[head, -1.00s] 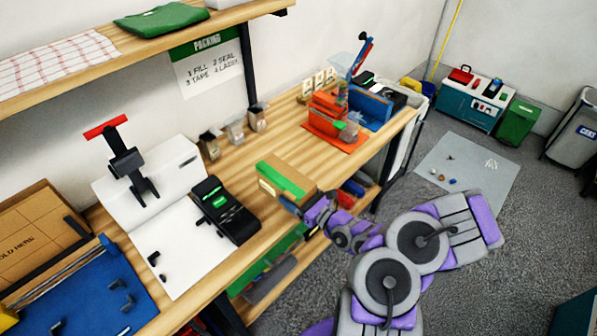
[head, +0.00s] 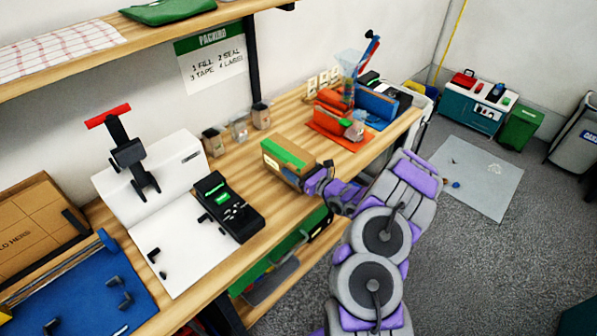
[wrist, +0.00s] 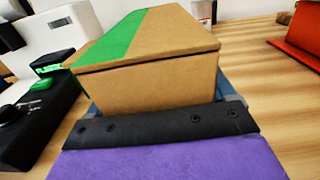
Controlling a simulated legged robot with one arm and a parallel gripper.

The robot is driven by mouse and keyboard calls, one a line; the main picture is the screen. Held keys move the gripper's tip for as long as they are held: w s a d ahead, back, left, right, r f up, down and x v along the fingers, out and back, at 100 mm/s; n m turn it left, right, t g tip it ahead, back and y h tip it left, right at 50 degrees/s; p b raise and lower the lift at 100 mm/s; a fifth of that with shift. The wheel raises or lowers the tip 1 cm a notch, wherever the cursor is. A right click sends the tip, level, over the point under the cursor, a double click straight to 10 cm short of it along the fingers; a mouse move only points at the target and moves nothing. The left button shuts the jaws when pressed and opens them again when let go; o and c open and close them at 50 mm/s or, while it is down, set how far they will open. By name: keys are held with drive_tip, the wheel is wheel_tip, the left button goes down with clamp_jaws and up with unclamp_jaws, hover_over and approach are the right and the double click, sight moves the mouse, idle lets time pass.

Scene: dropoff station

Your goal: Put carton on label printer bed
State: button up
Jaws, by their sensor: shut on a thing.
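The carton (head: 280,160) is a brown box with a green strip along its top. My gripper (head: 306,178) is shut on its near end; in the wrist view the carton (wrist: 150,84) fills the middle, with the gripper's dark bar in front. The carton is over the workbench's middle; I cannot tell whether it touches the wood. To its left, a white machine with a red handle (head: 168,172) has a flat white bed (head: 185,262) with small black stops, which looks like the label printer bed. The bed is bare apart from these stops. The jaw tips are mostly hidden.
A black device with a green screen (head: 228,207) stands between the bed and carton. Small jars (head: 238,130) stand behind. Orange and blue bins (head: 375,106) are at the right. A blue mat (head: 85,290) lies at front left. A shelf (head: 90,50) hangs above.

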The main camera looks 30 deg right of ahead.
drive_tip(key=shift+f, duration=0.6)
drive_tip(key=shift+d, duration=0.35)
drive_tip(key=o, duration=0.9)
drive_tip(key=shift+d, duration=0.1)
drive_tip(key=shift+o, duration=0.3)
drive_tip(key=shift+a, duration=0.2)
drive_tip(key=shift+s, duration=0.1)
